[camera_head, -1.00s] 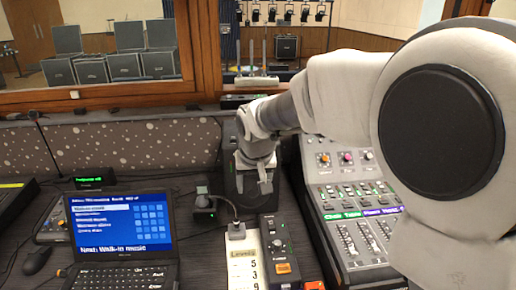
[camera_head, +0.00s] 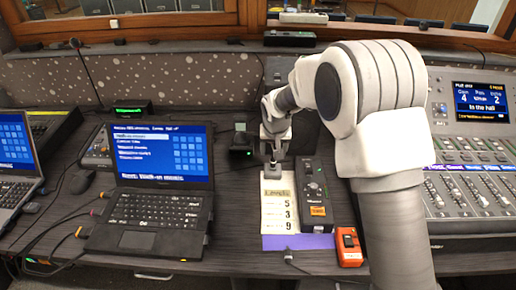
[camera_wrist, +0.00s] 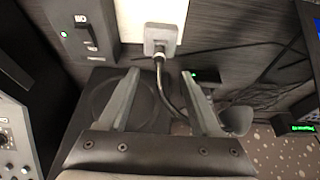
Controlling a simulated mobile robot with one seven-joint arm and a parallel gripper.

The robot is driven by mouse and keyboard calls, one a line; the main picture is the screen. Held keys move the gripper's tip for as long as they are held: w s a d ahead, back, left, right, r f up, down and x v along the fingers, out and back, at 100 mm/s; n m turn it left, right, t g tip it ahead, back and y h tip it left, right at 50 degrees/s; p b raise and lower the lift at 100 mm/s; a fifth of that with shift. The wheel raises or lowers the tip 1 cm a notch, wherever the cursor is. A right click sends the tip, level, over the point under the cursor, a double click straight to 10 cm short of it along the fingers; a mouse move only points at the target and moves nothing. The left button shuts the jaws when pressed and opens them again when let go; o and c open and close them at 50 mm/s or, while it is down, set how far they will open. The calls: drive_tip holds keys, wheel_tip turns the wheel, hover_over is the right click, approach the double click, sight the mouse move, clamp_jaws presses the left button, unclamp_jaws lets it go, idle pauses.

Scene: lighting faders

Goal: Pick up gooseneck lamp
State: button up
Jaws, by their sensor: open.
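The gooseneck lamp has a small square grey base (camera_wrist: 161,38) at the top of the white card in the wrist view. Its thin dark neck (camera_wrist: 160,78) runs between my open fingers and passes behind the right one. The lamp's dark head (camera_wrist: 236,120) lies right of that finger. In the head view the lamp head (camera_head: 241,139) shows left of my gripper (camera_head: 273,158), and my gripper hides most of the neck. My gripper, also in the wrist view (camera_wrist: 160,74), is open, with a finger on each side of the neck; contact cannot be told.
A black control box (camera_head: 313,195) stands close right of the white Levels card (camera_head: 279,210). A laptop (camera_head: 155,195) is to the left, an orange box (camera_head: 348,247) in front, and a fader console (camera_head: 470,190) to the right. A padded, spotted wall (camera_head: 180,78) runs behind.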

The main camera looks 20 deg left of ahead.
sight(273, 159)
drive_tip(key=x, duration=0.7)
drive_tip(key=shift+w+f+b, duration=0.2)
drive_tip(key=shift+w+b, duration=0.05)
drive_tip(key=shift+b, duration=0.05)
clamp_jaws()
